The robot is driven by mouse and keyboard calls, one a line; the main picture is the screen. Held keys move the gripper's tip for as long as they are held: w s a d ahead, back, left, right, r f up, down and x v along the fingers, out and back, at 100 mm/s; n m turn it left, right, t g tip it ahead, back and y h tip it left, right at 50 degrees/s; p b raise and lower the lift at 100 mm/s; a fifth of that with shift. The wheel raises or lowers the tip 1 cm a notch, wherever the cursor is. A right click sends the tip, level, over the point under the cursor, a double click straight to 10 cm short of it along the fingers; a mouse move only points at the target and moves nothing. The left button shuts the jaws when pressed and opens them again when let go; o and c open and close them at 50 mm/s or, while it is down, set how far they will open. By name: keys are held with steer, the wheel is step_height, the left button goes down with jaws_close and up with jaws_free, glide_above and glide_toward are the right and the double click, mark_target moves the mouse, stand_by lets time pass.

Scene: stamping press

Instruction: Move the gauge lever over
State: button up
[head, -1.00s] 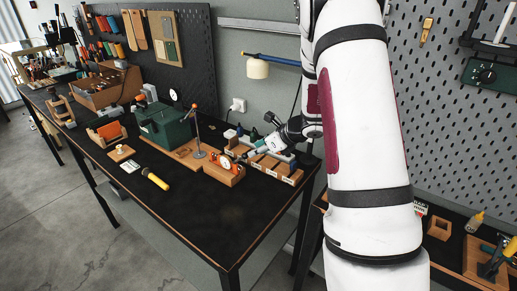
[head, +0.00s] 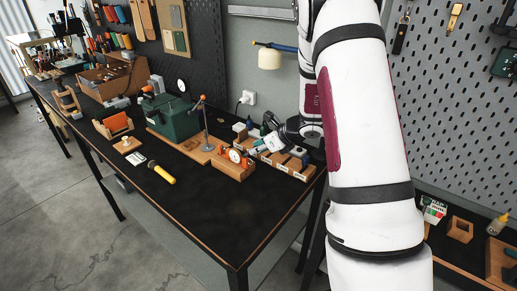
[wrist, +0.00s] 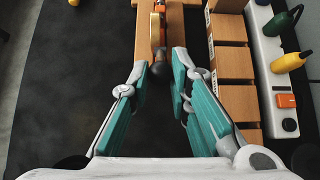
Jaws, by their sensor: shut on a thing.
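The gauge (head: 236,156) has a white round face and an orange body. It stands on a wooden block (head: 236,170) near the right end of the black bench. In the wrist view the gauge (wrist: 158,32) appears nearly edge-on over its wooden block (wrist: 146,45). A dark round-ended lever (wrist: 160,71) sticks out from it toward me. My gripper (wrist: 163,60) has its teal-lined fingers on either side of this lever and is shut on it. In the head view my gripper (head: 254,152) is right behind the gauge, small and partly hidden.
A wooden rack (head: 285,163) with several compartments lies close beside my gripper. A green press (head: 173,117) and an upright rod with an orange knob (head: 202,99) stand to the left. A yellow torch (head: 164,174) lies at the front. The black bench top (head: 225,215) in front is clear.

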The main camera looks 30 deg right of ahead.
steer(key=shift+w+a+r, duration=0.25)
steer(key=shift+w+r, duration=0.5)
steer(key=shift+w, duration=0.15)
steer(key=shift+w+a+r+b, duration=0.2)
steer(key=shift+w, duration=0.2)
steer(key=shift+w+a+r+b, duration=0.15)
steer(key=shift+w+a, duration=0.05)
steer(key=shift+w, duration=0.3)
steer(key=shift+w+a+r+b, duration=0.15)
steer(key=shift+w+a+b, duration=0.25)
steer(key=shift+w, duration=0.45)
steer(key=o, duration=0.9)
